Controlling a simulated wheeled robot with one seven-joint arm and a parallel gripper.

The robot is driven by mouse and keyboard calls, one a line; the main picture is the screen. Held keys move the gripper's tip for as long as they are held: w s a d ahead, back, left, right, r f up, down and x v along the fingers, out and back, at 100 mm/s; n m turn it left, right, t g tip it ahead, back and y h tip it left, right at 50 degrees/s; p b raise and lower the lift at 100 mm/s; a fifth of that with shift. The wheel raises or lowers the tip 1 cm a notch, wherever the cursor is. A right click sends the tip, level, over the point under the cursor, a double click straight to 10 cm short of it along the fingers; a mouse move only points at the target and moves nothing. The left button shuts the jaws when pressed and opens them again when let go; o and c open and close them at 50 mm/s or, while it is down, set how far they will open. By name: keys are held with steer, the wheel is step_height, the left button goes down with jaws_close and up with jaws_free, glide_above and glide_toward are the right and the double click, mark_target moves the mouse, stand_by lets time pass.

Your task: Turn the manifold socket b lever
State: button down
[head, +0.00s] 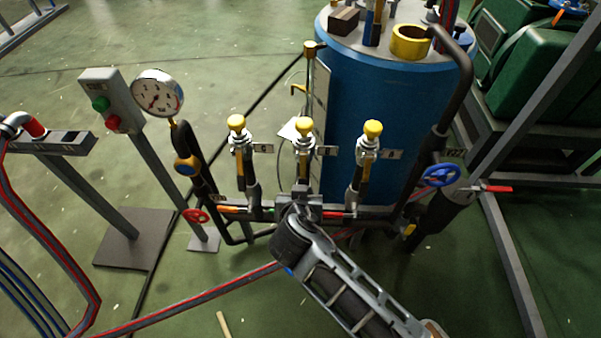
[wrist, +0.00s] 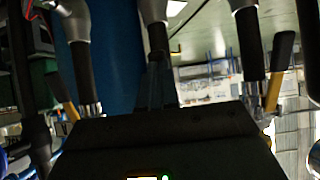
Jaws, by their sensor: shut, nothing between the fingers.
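The manifold (head: 375,213) is a dark horizontal pipe with three upright sockets topped by yellow caps. The middle socket (head: 304,160) stands directly behind my gripper (head: 300,192); its small tag is too small to read, so I cannot confirm it is b. My gripper is shut and empty, at the foot of the middle socket; contact cannot be told. In the wrist view its fingers (wrist: 158,85) point at the middle dark pipe (wrist: 157,40). Yellow-handled levers show left (wrist: 66,102) and right (wrist: 281,70) of it.
A blue tank (head: 380,110) stands close behind the manifold. A pressure gauge (head: 157,93) and a red handwheel (head: 195,216) are at left; a blue handwheel (head: 440,175) is at right. A control post (head: 112,98) stands far left. The floor in front is mostly open.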

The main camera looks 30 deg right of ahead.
steer(key=shift+f, duration=0.1)
steer(key=v, duration=0.8)
steer(key=shift+p, duration=0.35)
steer(key=shift+d, duration=0.15)
